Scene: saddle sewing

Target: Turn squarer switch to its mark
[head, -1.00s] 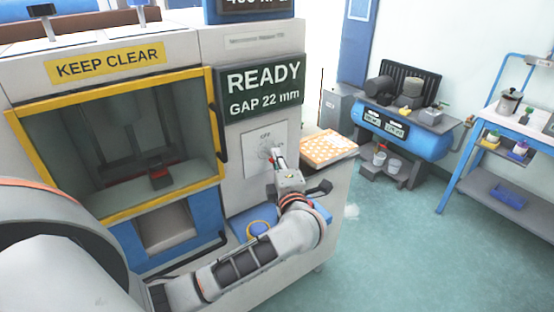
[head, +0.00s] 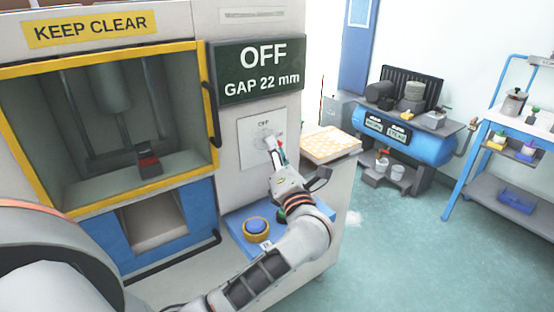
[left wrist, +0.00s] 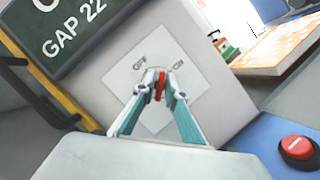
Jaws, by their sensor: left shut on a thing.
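The squarer is a pale machine with a dark display (head: 257,70) reading "OFF" and "GAP 22 mm". Below it is a white switch plate (head: 248,152) with an "OFF" label at its top. My left gripper (head: 274,150) reaches the plate from below right. In the left wrist view the gripper (left wrist: 160,88) is shut on the red part of the switch (left wrist: 160,84), in the middle of the plate (left wrist: 190,90). Two small labels show above the fingertips there. The fingers hide much of the switch. My right gripper is out of view.
A yellow-framed opening (head: 110,125) with a "KEEP CLEAR" sign (head: 90,29) is to the left. An orange-dotted board (head: 330,144) lies at right.

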